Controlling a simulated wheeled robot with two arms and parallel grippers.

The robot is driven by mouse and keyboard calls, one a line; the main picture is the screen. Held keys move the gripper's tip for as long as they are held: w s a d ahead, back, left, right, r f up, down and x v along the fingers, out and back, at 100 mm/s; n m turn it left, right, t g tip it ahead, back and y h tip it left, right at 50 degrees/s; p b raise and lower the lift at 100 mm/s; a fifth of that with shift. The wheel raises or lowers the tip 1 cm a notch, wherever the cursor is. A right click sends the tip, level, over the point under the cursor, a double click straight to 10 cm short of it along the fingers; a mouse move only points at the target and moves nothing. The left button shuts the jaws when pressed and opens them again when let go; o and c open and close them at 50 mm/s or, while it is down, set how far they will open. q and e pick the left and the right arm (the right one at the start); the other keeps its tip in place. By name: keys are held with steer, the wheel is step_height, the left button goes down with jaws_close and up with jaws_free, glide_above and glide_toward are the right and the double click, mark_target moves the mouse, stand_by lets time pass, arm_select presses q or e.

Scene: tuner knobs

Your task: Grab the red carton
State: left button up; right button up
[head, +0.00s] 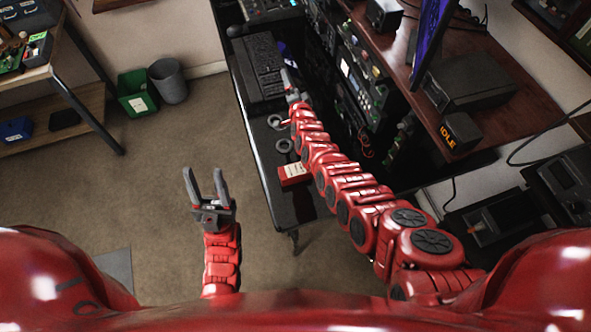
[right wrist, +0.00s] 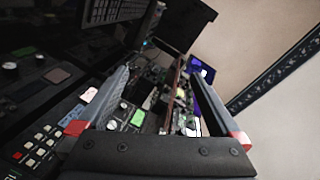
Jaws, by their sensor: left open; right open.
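The red carton (head: 293,174), with a white label, sits on the dark desk (head: 262,150) near its front end in the head view, just left of my right forearm. My right gripper (head: 287,78) is further along the desk beside the keyboard, beyond the carton and away from it. My left gripper (head: 202,172) is open and empty over the floor, left of the desk and apart from the carton.

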steer(key=s+a+f+g+y, duration=0.1)
steer(key=s+a+f+g, duration=0.1)
steer(key=a+g, duration=0.4)
steer(key=m+g+h+b, duration=0.4)
steer(key=g+b, duration=0.4)
steer(key=g, duration=0.2)
glide_above(296, 169)
steer(key=f, duration=0.6)
steer(key=shift+s+d+f, duration=0.15)
steer(key=shift+s+d, duration=0.2)
steer(key=shift+a, duration=0.15)
steer(key=shift+w+a+f+p, duration=0.1)
steer(key=shift+f+p, duration=0.1)
steer(key=shift+p, duration=0.2)
steer(key=shift+s+d+f, duration=0.1)
steer(key=shift+f, duration=0.6)
steer(key=shift+s+d+f, duration=0.1)
steer(key=shift+f, duration=0.55)
steer(key=shift+w+f, duration=0.1)
steer(key=shift+f, duration=0.5)
steer(key=shift+w+a+f+p, duration=0.1)
steer(key=shift+a+f+p, duration=0.05)
steer(key=shift+f+p, duration=0.55)
steer(key=shift+w+a+f+p, duration=0.1)
steer(key=shift+a+f+p, duration=0.05)
steer(key=shift+f+p, duration=0.5)
steer(key=shift+f, duration=1.3)
